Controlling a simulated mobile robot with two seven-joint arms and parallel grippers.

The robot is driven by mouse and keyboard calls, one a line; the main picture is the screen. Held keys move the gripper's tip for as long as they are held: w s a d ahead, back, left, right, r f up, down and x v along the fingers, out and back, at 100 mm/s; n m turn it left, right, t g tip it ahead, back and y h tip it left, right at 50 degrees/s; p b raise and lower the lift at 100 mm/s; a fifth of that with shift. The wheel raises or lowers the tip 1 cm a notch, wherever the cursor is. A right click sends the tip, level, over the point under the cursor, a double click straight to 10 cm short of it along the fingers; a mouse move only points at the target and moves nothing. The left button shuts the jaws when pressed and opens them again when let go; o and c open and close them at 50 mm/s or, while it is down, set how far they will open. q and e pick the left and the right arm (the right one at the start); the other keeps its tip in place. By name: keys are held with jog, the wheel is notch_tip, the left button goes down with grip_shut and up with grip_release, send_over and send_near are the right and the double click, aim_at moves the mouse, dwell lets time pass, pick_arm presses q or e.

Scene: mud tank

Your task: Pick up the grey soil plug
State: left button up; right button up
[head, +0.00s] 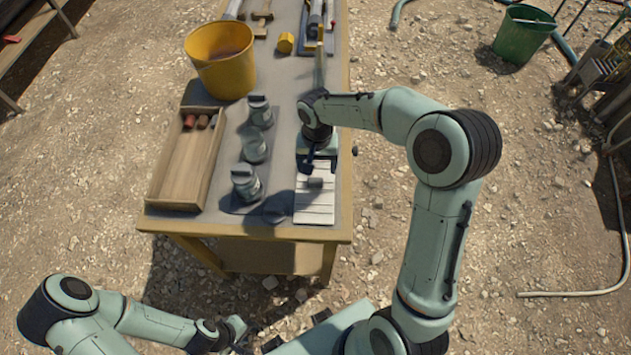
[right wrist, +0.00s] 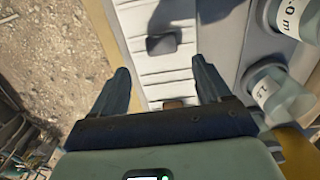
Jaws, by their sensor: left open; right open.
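The grey soil plug (head: 315,183) is a small dark grey block on a white slatted board (head: 314,208) at the near right of the table. In the right wrist view the plug (right wrist: 162,44) lies beyond the fingertips, roughly centred between them, with its shadow beside it. My right gripper (head: 319,163) is open and empty above the board, on the far side of the plug and apart from it. The right gripper's two fingers (right wrist: 161,66) also show in the right wrist view. My left gripper (head: 240,334) is open, low and off the table's near edge.
Three lidded jars (head: 246,183) stand in a row left of the board. A wooden tray (head: 183,165) with reddish plugs is further left, and a yellow bucket (head: 222,70) behind. A brown piece (right wrist: 173,103) lies on the board between the fingers in the right wrist view.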

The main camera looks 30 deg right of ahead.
aim_at(315, 180)
jog(key=shift+s+a+f, duration=0.1)
jog(key=shift+a+f, duration=0.1)
jog(key=shift+f, duration=1.3)
jog(key=shift+s+a+f, duration=0.1)
jog(key=shift+a+f, duration=0.05)
jog(key=shift+f, duration=1.35)
jog(key=c, duration=1.1)
